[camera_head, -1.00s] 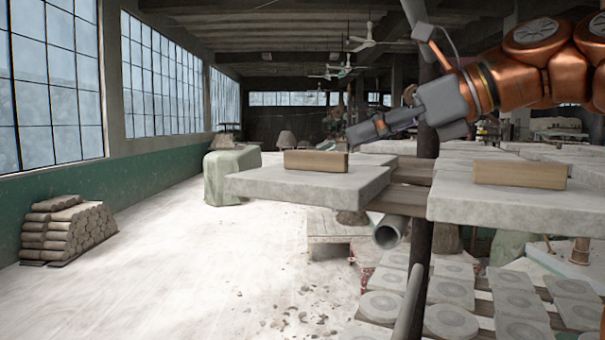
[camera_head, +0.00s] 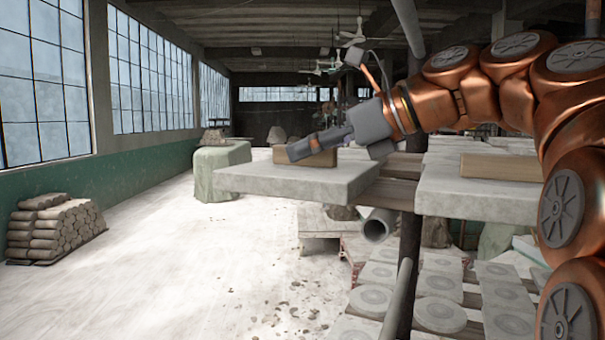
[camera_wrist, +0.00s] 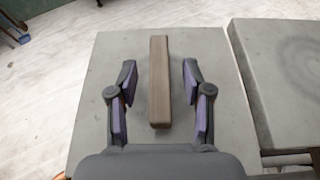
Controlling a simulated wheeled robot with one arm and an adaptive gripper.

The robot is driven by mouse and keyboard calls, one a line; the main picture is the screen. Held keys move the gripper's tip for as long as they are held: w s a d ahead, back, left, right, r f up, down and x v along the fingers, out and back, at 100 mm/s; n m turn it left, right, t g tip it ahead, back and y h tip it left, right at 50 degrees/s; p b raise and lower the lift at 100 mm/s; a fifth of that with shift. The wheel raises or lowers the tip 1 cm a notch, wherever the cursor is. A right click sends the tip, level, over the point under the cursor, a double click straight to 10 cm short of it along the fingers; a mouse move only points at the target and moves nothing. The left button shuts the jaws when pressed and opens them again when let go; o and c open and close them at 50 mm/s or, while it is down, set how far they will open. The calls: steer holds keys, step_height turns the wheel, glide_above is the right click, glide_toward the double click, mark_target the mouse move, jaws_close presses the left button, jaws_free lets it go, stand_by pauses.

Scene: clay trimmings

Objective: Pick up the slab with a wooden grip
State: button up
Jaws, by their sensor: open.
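A grey slab (camera_head: 335,186) with a wooden grip (camera_head: 291,157) along its top lies flat at the front left of the rack in the head view. In the wrist view the slab (camera_wrist: 101,62) fills the middle, with the brown bar-shaped wooden grip (camera_wrist: 159,80) running lengthwise on it. My gripper (camera_head: 307,149) is over the slab in the head view and partly covers the grip. In the wrist view my gripper (camera_wrist: 157,74) is open, its fingers on either side of the grip with gaps to both. The remaining height to the grip is hard to judge.
A second slab (camera_head: 455,198) with a similar wooden grip (camera_head: 500,167) lies to the right, across a narrow gap. A grey pipe end (camera_head: 379,226) and round-marked tiles (camera_head: 440,316) sit below. A covered block (camera_head: 221,170) and stacked rolls (camera_head: 55,228) stand left on open floor.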

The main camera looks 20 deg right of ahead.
jaws_close()
stand_by(0.4)
stand_by(0.4)
